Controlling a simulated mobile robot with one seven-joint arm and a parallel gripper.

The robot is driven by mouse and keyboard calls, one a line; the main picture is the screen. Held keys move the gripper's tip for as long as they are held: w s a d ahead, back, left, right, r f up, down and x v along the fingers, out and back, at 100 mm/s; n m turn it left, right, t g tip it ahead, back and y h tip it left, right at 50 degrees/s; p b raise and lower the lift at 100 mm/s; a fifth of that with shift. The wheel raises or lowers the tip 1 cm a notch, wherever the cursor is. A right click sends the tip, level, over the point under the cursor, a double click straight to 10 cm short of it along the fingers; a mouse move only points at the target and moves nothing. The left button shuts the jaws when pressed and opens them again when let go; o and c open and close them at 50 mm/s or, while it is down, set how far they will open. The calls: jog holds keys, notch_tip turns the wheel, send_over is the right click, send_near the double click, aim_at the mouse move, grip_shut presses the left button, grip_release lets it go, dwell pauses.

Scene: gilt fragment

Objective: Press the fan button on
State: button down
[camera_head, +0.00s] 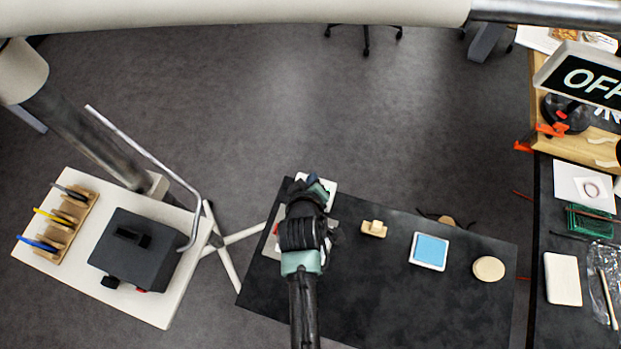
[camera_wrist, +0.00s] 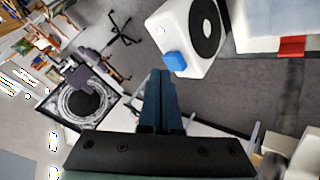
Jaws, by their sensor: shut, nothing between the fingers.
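My gripper (camera_head: 314,181) is shut and empty. It hangs over the left end of the dark table, and its dark blue fingers also show in the wrist view (camera_wrist: 161,74). In the wrist view, a white housing with a black round face (camera_wrist: 206,50), which looks like the fan, lies just past the fingertips, up and to the right. A blue block like a button (camera_wrist: 174,61) sits on its lower-left corner, close to the fingertips; I cannot tell if they touch. In the head view, my gripper and arm hide most of a white thing (camera_head: 331,187) there.
The dark table (camera_head: 390,290) carries a small wooden piece (camera_head: 374,229), a blue-topped square (camera_head: 429,251) and a round beige disc (camera_head: 488,269). A grey box (camera_head: 135,251) and a tool rack (camera_head: 68,225) stand on the white table at left. A cluttered bench is at right.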

notch_tip(320, 180, up, 6)
jog(key=p, duration=0.6)
dwell(0.7)
